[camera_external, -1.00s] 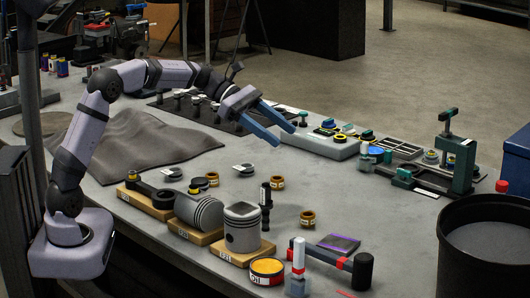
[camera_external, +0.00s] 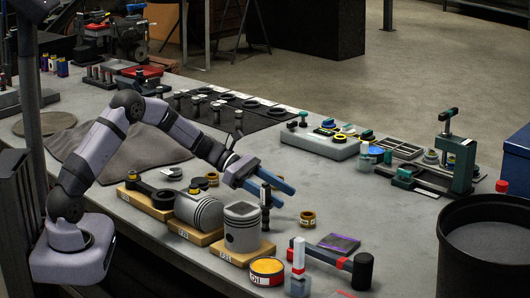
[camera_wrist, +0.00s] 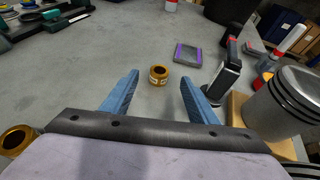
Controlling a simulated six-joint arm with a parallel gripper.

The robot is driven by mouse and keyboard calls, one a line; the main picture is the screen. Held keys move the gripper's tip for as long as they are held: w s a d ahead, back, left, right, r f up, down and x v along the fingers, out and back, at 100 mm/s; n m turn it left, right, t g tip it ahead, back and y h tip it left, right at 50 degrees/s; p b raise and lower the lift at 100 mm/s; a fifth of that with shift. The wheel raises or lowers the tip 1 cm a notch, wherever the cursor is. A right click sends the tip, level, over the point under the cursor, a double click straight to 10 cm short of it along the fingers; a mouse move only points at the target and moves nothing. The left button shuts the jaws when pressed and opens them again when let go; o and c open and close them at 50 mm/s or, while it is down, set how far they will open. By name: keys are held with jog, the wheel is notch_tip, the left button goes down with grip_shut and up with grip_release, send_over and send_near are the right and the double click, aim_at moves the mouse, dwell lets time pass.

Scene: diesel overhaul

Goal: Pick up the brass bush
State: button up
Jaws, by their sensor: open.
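A small brass bush (camera_external: 307,218) stands on the bench to the right of the piston. In the wrist view the fingers (camera_wrist: 158,88) are spread apart, with the bush ahead and not touched. A second brass ring (camera_wrist: 15,139) is at the lower left of the wrist view. More brass-coloured rings (camera_external: 213,179) lie behind my wrist.
A piston (camera_external: 242,228) on a wooden block and an upright black part (camera_external: 266,196) stand close to my gripper. A hammer (camera_external: 362,272), a yellow-topped tin (camera_external: 267,271) and a purple-edged pad (camera_external: 339,242) lie near the front. Bare bench lies right of the bush.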

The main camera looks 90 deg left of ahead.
jog(key=shift+f, duration=0.55)
jog(key=shift+p+x, duration=0.65)
jog(key=shift+x, duration=0.95)
jog(key=shift+p+x, duration=0.6)
jog(key=shift+x, duration=1.45)
jog(key=shift+f, duration=0.1)
jog(key=c, duration=1.3)
notch_tip(320, 180, up, 10)
jog(key=b, duration=0.2)
notch_tip(320, 180, up, 5)
jog(key=p, duration=0.6)
send_over(303, 213)
jog(key=shift+s+a+r, duration=0.15)
jog(key=shift+s+r, duration=0.05)
jog(key=shift+s, duration=0.1)
